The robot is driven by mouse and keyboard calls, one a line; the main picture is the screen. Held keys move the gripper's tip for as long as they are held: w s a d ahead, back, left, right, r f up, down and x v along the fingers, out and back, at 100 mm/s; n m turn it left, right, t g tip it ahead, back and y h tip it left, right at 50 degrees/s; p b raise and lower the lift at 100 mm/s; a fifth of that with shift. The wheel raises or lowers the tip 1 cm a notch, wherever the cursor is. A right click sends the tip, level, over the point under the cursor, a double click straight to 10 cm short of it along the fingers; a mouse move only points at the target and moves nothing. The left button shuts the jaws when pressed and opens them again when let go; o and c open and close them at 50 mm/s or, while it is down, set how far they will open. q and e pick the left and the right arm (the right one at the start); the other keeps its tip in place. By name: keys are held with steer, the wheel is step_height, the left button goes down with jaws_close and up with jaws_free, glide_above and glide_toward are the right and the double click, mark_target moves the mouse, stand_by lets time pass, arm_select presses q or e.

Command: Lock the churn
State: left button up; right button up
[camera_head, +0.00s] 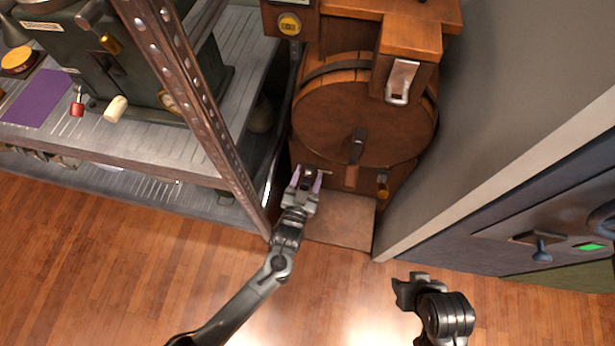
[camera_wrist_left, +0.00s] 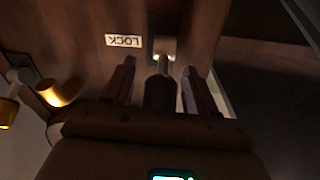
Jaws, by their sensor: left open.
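The churn (camera_head: 335,110) is a round wooden barrel in a wooden frame, with a dark lever (camera_head: 357,146) on its front face. My left gripper (camera_head: 307,178) is at the frame's lower left front. It is open. In the left wrist view, its fingers (camera_wrist_left: 158,82) stand on either side of a dark handle (camera_wrist_left: 160,95) on a light metal mount (camera_wrist_left: 164,48), with no grip seen. A LOCK label (camera_wrist_left: 123,41), upside down, sits beside the mount. My right gripper (camera_head: 410,288) hangs at lower right, away from the churn; its finger opening is unclear.
A metal shelf (camera_head: 170,145) with a perforated post (camera_head: 195,85) stands close left of my left gripper. A brass fitting (camera_head: 383,187) is on the churn's lower right; brass also shows in the wrist view (camera_wrist_left: 62,92). A grey wall (camera_head: 490,110) and panel close off the right.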

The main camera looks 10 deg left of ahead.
arm_select(q)
jaws_close()
steer(key=shift+f+b, duration=0.25)
steer(key=shift+b, duration=0.15)
steer(key=t+b, duration=0.2)
steer(key=b, duration=0.1)
steer(key=f+t+b, duration=0.1)
steer(key=b, duration=0.2)
steer(key=shift+s+f+t, duration=0.1)
steer(key=shift+s+t, duration=0.25)
steer(key=shift+t, duration=0.05)
steer(key=shift+r, duration=0.2)
